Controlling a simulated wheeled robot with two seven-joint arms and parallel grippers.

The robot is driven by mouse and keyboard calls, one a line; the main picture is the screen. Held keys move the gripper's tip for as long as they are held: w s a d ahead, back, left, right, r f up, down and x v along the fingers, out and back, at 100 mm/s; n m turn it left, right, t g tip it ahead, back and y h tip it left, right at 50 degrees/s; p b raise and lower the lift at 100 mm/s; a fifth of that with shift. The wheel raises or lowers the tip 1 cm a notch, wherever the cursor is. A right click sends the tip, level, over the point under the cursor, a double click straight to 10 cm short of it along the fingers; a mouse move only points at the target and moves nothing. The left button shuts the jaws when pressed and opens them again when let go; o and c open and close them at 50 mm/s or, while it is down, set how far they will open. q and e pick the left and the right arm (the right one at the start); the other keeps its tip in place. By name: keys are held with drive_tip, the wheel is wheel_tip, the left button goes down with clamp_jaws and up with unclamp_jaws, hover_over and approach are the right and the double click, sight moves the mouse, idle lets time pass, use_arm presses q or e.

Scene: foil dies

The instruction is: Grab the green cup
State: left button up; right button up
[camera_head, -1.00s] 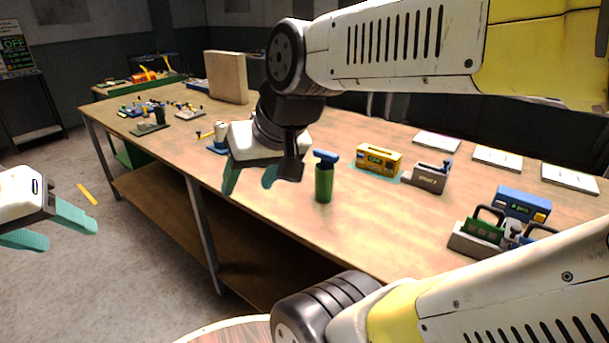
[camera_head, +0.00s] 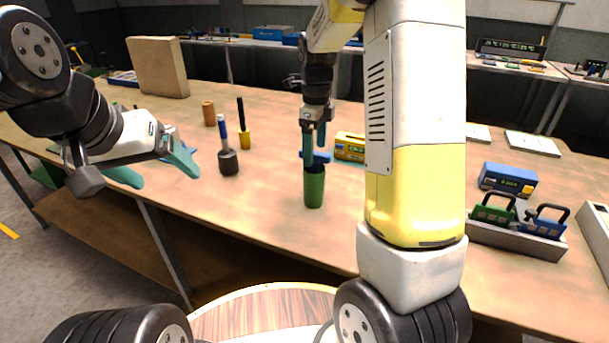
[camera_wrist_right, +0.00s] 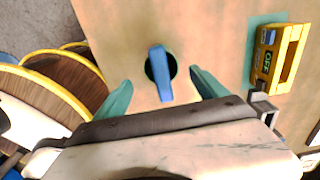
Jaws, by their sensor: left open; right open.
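The green cup (camera_head: 314,188) stands upright on the wooden table near its front edge. A tool with a blue handle (camera_head: 320,157) sits in it, the handle above the rim. My right gripper (camera_head: 314,150) points down, open, right above the cup, with its fingers around the blue handle's height. In the right wrist view the open fingers (camera_wrist_right: 162,88) lie either side of the blue handle (camera_wrist_right: 160,72), and the cup's dark rim (camera_wrist_right: 148,68) shows around it. Contact cannot be told. My left gripper (camera_head: 158,178) is open and empty over the table's left part.
A blue-handled tool (camera_head: 228,160), a yellow-and-black tool (camera_head: 244,135) and a brown cylinder (camera_head: 209,113) stand left of the cup. A yellow box (camera_head: 350,146) lies behind it to the right. A grey holder (camera_head: 515,236) with padlocks and a blue device (camera_head: 507,179) are at right.

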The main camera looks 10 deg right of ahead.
sight(314, 169)
wheel_tip(314, 169, down, 8)
drive_tip(key=shift+w+r, duration=0.1)
drive_tip(key=shift+w, duration=0.05)
drive_tip(key=shift+r, duration=0.1)
clamp_jaws()
idle(0.5)
